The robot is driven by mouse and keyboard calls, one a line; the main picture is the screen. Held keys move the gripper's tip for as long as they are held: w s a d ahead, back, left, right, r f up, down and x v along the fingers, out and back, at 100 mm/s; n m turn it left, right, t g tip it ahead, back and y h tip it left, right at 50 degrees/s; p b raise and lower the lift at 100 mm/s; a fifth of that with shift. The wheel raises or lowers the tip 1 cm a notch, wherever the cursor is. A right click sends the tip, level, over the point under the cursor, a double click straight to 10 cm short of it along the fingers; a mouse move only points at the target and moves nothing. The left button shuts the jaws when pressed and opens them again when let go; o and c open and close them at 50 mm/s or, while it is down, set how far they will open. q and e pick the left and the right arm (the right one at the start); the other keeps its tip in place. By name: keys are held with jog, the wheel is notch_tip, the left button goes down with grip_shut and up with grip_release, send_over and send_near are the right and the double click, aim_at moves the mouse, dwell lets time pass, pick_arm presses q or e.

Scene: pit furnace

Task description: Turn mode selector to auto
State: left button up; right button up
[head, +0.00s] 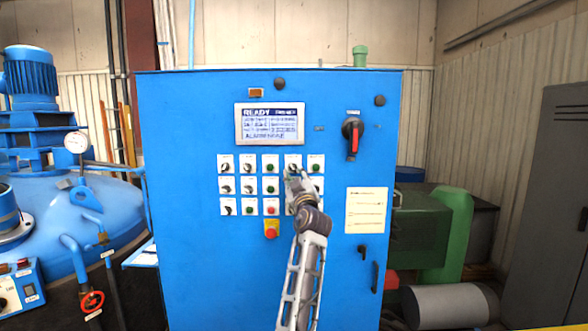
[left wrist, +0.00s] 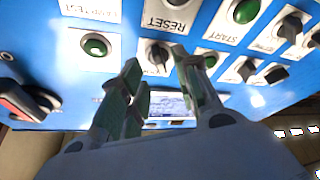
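The blue control cabinet (head: 180,240) faces me with rows of small white-plated knobs and buttons under a lit screen (head: 270,123) reading READY. My left gripper (head: 296,180) is at the right part of the button rows. In the left wrist view, my left gripper (left wrist: 157,60) has its fingers apart, one on each side of a black selector knob (left wrist: 157,57) near the RESET label. I cannot tell whether the fingers touch it. The head view shows this knob (head: 292,162) in the top row. Its label is unreadable, so I cannot confirm it is the mode selector. My right gripper is out of view.
Green buttons (left wrist: 95,46) sit close beside the knob. A red emergency button (head: 271,229) is below the rows, and a red-handled switch (head: 352,130) is at upper right. A blue vessel (head: 100,220) stands left; a grey locker (head: 545,190) stands right.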

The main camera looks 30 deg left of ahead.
aim_at(293, 169)
pick_arm(q)
jog(key=shift+p+x, duration=0.7)
jog(key=shift+x, duration=0.85)
grip_shut()
